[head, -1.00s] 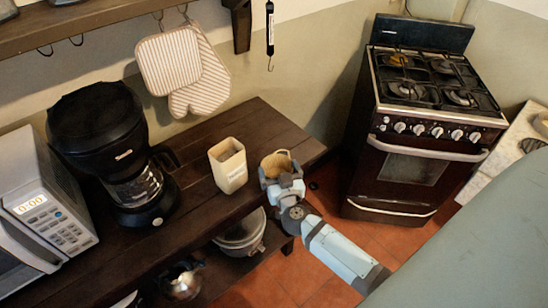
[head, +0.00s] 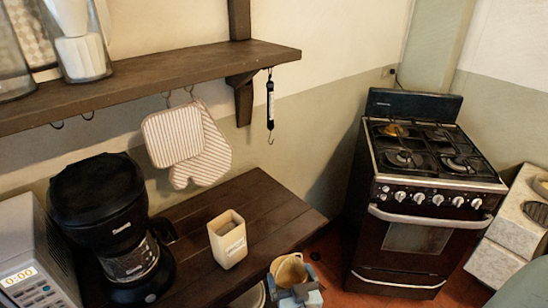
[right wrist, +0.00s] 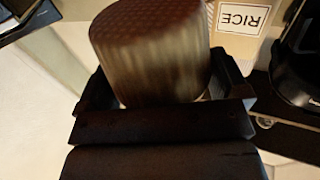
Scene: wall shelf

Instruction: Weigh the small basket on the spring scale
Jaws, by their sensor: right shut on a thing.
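The small tan basket (head: 290,268) is at the bottom of the head view, by the front right edge of the counter. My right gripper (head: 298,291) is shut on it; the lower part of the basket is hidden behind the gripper. In the right wrist view the basket (right wrist: 150,50) stands between the dark jaws (right wrist: 160,98). The spring scale (head: 270,105), a thin black tube with a hook below, hangs from the right end of the wall shelf, apart from the basket. My left gripper is not in view.
The wall shelf (head: 190,76) holds jars, with striped oven mitts (head: 187,140) hanging below. A cream container (head: 228,240), a black coffee maker (head: 100,220) and a microwave (head: 35,265) stand on the counter (head: 275,208). The stove (head: 420,200) is at right.

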